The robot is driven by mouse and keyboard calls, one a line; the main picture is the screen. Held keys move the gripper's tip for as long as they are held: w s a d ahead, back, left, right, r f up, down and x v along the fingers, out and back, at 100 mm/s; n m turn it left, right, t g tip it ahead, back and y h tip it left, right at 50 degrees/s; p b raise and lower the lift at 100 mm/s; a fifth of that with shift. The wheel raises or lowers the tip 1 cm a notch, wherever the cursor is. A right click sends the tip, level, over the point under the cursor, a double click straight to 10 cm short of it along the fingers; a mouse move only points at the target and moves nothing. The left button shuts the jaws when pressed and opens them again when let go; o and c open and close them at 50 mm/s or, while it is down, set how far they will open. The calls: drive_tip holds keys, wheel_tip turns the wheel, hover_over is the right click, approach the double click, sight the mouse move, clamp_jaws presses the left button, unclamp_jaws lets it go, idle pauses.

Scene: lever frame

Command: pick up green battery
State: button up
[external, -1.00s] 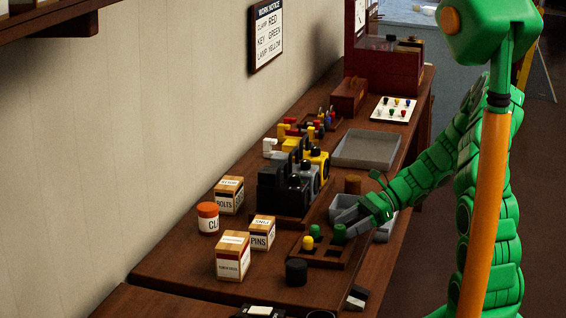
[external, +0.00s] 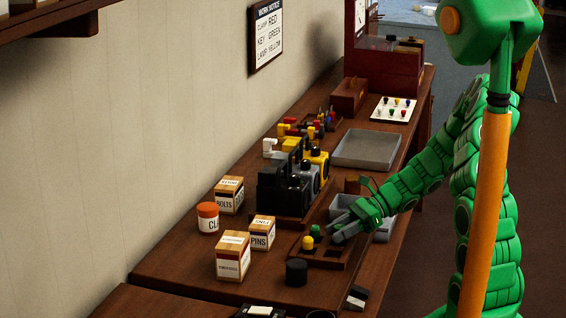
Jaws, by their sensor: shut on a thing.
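A dark wooden tray (external: 325,263) with square compartments lies near the front of the bench. A green battery (external: 316,230) stands upright in its back left part, with a yellow battery (external: 307,243) just in front of it. My gripper (external: 339,235) is low over the right side of the tray, to the right of that visible green battery. It is shut where a second green battery stood; its grey fingers hide what they hold.
Black, grey and yellow devices (external: 287,190) stand behind the tray. Labelled boxes (external: 233,256) and an orange-capped jar (external: 208,217) are to the left. A black cylinder (external: 296,272) stands in front. A grey bin (external: 384,229) and an empty grey tray (external: 367,149) lie right and behind.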

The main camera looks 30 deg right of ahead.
sight(339, 226)
drive_tip(key=shift+r, duration=0.5)
wheel_tip(339, 226, up, 2)
drive_tip(key=shift+r, duration=0.1)
drive_tip(key=s+r, duration=0.3)
drive_tip(key=s, duration=0.1)
drive_tip(key=s+d+r, duration=0.1)
drive_tip(key=s+r, duration=0.2)
drive_tip(key=s, duration=0.2)
drive_tip(key=s+r, duration=0.4)
drive_tip(key=s, duration=0.1)
drive_tip(key=shift+d, duration=0.4)
